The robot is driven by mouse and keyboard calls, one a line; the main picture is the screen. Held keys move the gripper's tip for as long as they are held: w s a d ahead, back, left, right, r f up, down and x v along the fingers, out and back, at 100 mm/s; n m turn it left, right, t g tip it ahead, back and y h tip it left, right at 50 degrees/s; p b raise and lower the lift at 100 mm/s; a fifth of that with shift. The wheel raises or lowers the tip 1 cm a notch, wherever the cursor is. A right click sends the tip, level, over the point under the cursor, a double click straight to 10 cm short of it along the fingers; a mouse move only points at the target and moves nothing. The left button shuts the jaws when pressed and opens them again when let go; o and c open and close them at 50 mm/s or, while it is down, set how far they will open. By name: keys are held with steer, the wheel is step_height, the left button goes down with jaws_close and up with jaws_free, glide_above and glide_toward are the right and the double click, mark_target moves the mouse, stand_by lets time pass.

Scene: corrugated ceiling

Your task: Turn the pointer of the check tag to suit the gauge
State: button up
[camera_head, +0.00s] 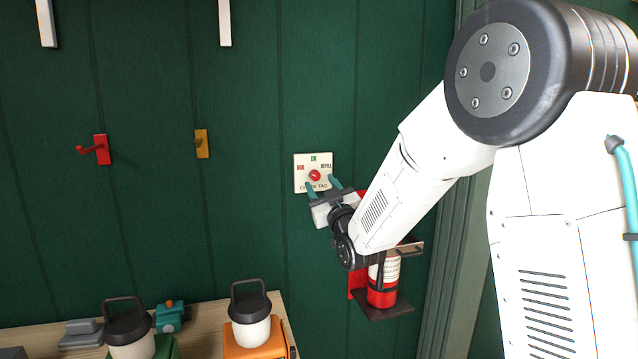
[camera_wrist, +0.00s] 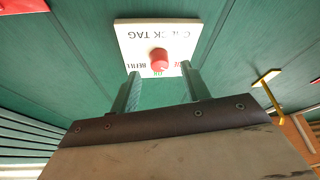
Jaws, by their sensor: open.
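The check tag (camera_head: 300,183) is a cream square plate on the green wall, with a red mark at left, a green mark at top and a dark REFILL mark at right. Its pointer is a round red knob (camera_head: 314,175) in the middle; which mark it points to is too small to tell. The wrist view shows the tag (camera_wrist: 130,35) upside down, with the knob (camera_wrist: 159,58) ahead of the fingers. My gripper (camera_head: 321,184) is open and empty just below the knob, its teal fingers (camera_wrist: 160,76) spread to either side. No gauge face shows; my arm hides the extinguisher's top.
A red fire extinguisher (camera_head: 382,290) stands on a wall bracket below and right of the tag, partly behind my arm. A red hook (camera_head: 101,149) and a yellow hook (camera_head: 202,144) are left on the wall. A bench (camera_head: 207,318) with lanterns is below left.

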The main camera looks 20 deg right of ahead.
mark_target(315, 176)
steer(key=shift+x, duration=1.1)
steer(key=c, duration=1)
steer(key=shift+m, duration=0.5)
steer(key=m+h, duration=0.1)
steer(key=m, duration=0.1)
steer(key=m+h, duration=0.2)
steer(key=m, duration=0.1)
steer(key=m+h, duration=0.2)
steer(key=m, duration=0.1)
steer(key=shift+a, duration=0.35)
steer(key=m+g+h, duration=0.1)
steer(key=m, duration=0.3)
steer(key=m+h, duration=0.2)
steer(key=m, duration=0.1)
steer(key=shift+a+m+g, duration=0.1)
steer(key=shift+m+g, duration=0.3)
steer(key=o, duration=1)
steer(key=shift+r, duration=0.1)
